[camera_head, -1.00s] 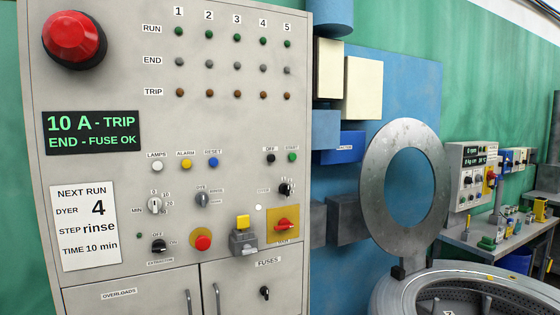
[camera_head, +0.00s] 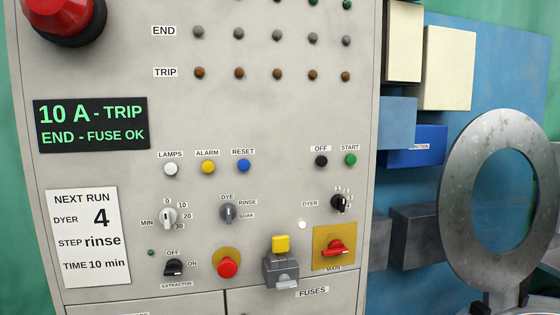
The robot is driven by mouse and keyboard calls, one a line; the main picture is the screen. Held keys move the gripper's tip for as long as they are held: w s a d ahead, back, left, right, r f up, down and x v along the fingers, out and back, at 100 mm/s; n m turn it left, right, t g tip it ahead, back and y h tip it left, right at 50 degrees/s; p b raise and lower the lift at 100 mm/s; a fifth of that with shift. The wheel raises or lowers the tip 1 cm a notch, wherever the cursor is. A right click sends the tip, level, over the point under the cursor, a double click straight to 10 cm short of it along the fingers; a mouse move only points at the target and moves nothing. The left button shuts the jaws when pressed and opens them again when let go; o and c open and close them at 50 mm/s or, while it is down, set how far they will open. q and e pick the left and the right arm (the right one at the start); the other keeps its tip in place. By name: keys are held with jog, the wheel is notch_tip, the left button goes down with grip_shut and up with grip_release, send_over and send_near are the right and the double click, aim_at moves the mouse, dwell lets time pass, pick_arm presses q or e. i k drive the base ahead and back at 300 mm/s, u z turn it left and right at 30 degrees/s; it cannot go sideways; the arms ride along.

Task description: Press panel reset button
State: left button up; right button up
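The blue reset button (camera_head: 243,166) is on the grey control panel (camera_head: 285,120), just under its RESET label. The yellow ALARM button (camera_head: 208,167) and the white LAMPS button (camera_head: 171,169) sit in the same row to its left. The black OFF button (camera_head: 321,161) and the green START button (camera_head: 350,160) are in that row farther right. Neither of my grippers shows in this view, and nothing covers the reset button.
A big red button (camera_head: 65,18) sticks out at the upper left. Below the row are several knobs, a red button (camera_head: 228,267), a yellow-topped grey box (camera_head: 281,270) and a red main switch (camera_head: 333,248). A round metal ring (camera_head: 460,200) stands at the right.

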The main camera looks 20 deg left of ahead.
aim_at(244, 164)
jog(key=u, duration=0.5)
jog(key=i, duration=0.85)
jog(key=u, duration=0.7)
